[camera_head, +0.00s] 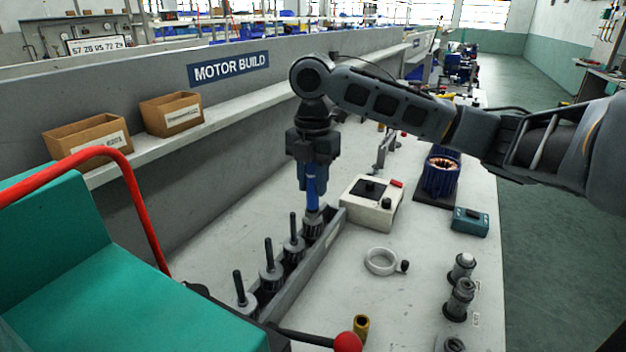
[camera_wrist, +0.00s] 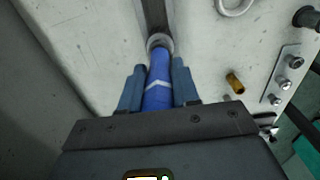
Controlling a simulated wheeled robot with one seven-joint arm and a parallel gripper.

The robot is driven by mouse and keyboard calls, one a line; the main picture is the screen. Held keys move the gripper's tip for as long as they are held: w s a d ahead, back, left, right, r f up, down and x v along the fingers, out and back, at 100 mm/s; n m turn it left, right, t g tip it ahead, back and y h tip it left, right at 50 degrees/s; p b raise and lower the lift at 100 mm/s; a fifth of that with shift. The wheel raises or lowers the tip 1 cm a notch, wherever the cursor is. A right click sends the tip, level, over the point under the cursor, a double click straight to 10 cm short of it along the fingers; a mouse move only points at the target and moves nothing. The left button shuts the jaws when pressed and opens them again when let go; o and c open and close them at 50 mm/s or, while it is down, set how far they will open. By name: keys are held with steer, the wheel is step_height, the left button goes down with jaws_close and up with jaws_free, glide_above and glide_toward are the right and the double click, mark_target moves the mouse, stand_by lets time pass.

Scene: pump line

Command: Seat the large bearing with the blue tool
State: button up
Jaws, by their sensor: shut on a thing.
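My gripper (camera_head: 313,183) is shut on the blue tool (camera_head: 311,192), which hangs upright below the jaws. In the wrist view the blue tool (camera_wrist: 157,92) lies between the two blue fingers (camera_wrist: 158,85) and has a white mark and a grey metal lower end. In the head view its lower end is at the far end of a grey rack (camera_head: 318,263), over a dark ribbed part (camera_head: 313,224). I cannot tell whether it touches that part. No bearing can be told for certain; the tool's end hides what is under it.
Several dark parts with upright shafts (camera_head: 270,262) stand in the rack. To the right are a white box with a red button (camera_head: 372,203), a white ring (camera_head: 381,262), a brass sleeve (camera_head: 361,327) and a blue motor housing (camera_head: 440,175). A green-and-red cart (camera_head: 130,270) stands front left.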

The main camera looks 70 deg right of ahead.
steer(key=shift+r+p, duration=3.25)
steer(key=shift+r, duration=1)
steer(key=shift+f, duration=0.15)
